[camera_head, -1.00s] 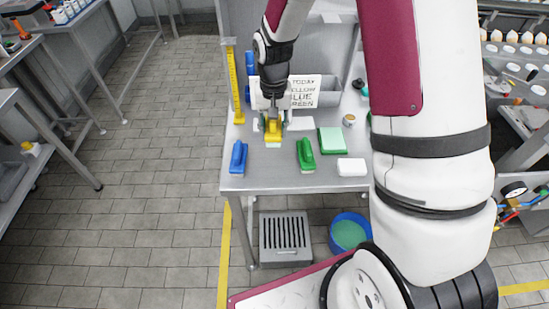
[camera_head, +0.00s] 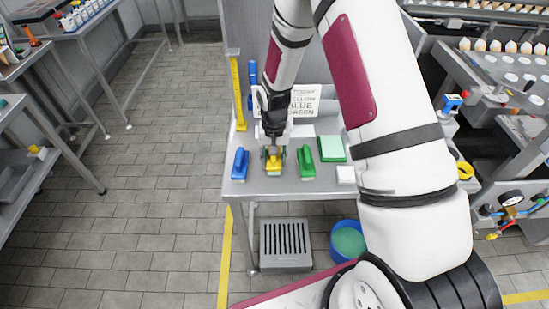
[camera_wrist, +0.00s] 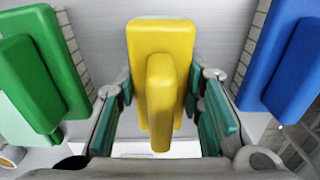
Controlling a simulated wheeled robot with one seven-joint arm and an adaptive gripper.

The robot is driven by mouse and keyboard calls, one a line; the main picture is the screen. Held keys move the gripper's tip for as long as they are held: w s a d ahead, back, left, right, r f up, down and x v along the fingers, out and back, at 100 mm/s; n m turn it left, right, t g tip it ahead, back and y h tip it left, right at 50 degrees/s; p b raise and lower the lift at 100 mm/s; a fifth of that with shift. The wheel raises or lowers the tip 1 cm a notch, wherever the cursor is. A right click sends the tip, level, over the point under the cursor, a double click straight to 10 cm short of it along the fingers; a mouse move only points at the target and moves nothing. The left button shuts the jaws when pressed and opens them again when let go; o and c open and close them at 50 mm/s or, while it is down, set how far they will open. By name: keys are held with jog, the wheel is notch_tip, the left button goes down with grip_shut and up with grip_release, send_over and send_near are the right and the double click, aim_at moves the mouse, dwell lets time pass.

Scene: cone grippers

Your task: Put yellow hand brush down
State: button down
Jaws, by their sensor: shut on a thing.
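The yellow hand brush (camera_head: 273,168) is between the blue brush and the green brush at the front of the steel table (camera_head: 262,188). My gripper (camera_head: 274,156) points down over it and is shut on it. In the wrist view the yellow brush (camera_wrist: 161,45) lies between my gripper's teal finger pads (camera_wrist: 163,100). It is level with the table or just above it; I cannot tell whether its underside touches. The blue brush (camera_head: 240,163) is to its left and the green brush (camera_head: 306,162) to its right, both apart from it.
A green pad (camera_head: 332,148) and a white block (camera_head: 346,174) lie to the right on the table. A written sign (camera_head: 305,100) and a yellow upright (camera_head: 238,95) stand behind. A grey grate (camera_head: 285,243) and a blue bucket (camera_head: 348,240) are on the floor in front.

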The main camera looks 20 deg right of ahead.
jog(key=c, duration=1.1)
grip_release()
jog(key=shift+f, duration=0.15)
